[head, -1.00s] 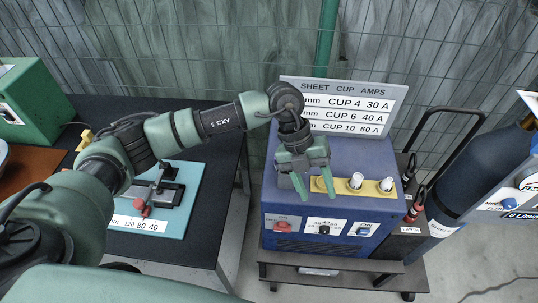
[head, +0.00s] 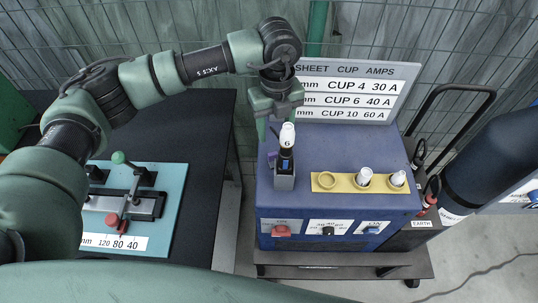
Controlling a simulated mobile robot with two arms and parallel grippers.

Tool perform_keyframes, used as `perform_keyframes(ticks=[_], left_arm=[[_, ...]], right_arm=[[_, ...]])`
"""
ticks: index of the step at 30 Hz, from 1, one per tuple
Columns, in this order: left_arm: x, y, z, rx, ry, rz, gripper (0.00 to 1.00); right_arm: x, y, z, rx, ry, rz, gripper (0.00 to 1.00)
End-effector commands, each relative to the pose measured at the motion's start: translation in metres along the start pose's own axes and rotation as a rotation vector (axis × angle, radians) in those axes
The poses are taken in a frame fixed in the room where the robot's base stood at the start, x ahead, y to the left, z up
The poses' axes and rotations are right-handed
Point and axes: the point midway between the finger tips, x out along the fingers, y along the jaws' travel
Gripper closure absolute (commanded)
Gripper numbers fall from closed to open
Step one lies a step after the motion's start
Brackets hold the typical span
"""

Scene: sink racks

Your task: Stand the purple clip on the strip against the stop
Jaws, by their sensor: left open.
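My left gripper (head: 277,113) is open above the back left of the blue machine, just behind a white cup marked 6 (head: 287,134). That cup sits on a dark upright piece in a grey holder (head: 284,183). A small purple piece (head: 272,159) shows at the left of this upright piece; I cannot tell whether it is the purple clip. A yellow strip (head: 344,182) lies to the right, with an empty ring at its left and two white cups in it. I cannot make out a clear stop on it. My right gripper is not in view.
The blue machine (head: 345,215) carries a sign (head: 355,90) at its back. At left, a dark table (head: 195,125) holds a teal board (head: 174,190) with a slide and red knob (head: 112,220). A gas bottle (head: 487,150) stands right.

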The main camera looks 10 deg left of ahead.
Motion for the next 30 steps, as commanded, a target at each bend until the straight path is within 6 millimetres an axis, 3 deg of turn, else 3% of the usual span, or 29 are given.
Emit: perform_keyframes(ticks=[6,14,25,30], left_arm=[[0.021,0.0,0.0,0.0,0.001,0.0,0.49],[0.033,0.0,0.0,0.0,0.001,-0.001,0.49],[0.065,0.002,-0.002,-0.001,0.004,0.002,0.49],[0.091,0.005,-0.004,0.0,0.004,0.003,0.49]], right_arm=[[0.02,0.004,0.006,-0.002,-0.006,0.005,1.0],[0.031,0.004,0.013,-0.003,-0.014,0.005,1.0],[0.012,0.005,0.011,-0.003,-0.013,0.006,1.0],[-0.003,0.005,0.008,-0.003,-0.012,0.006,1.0]])
